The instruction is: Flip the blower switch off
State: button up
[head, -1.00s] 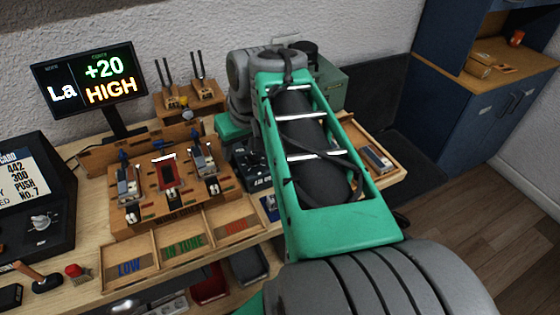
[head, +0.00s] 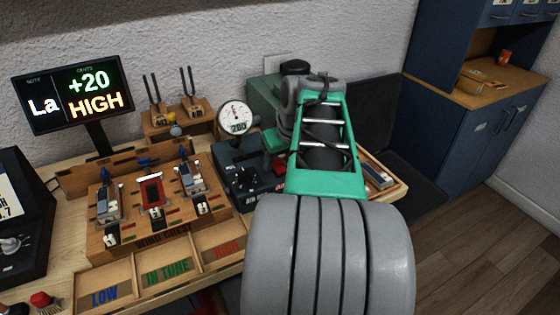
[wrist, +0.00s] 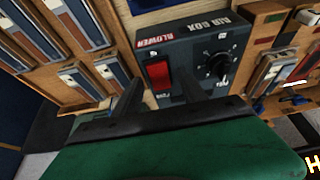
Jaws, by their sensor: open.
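The dark box lettered AIR BOX (wrist: 190,48) fills the upper middle of the wrist view. Its red blower switch (wrist: 158,75) sits beside a black round knob (wrist: 213,66). My gripper (wrist: 159,92) is open and empty, its two dark fingers apart on either side of the switch in the picture. I cannot tell whether a finger touches the switch.
A round gauge (head: 237,118) stands behind the box. The wooden wind chest (head: 150,225) with several reeds is to its left, above a tray lettered LOW, IN TUNE and HIGH (head: 165,270). A monitor (head: 72,88) reads La, +20, HIGH.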

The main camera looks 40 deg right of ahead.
jog(key=shift+c, duration=0.2)
grip_shut()
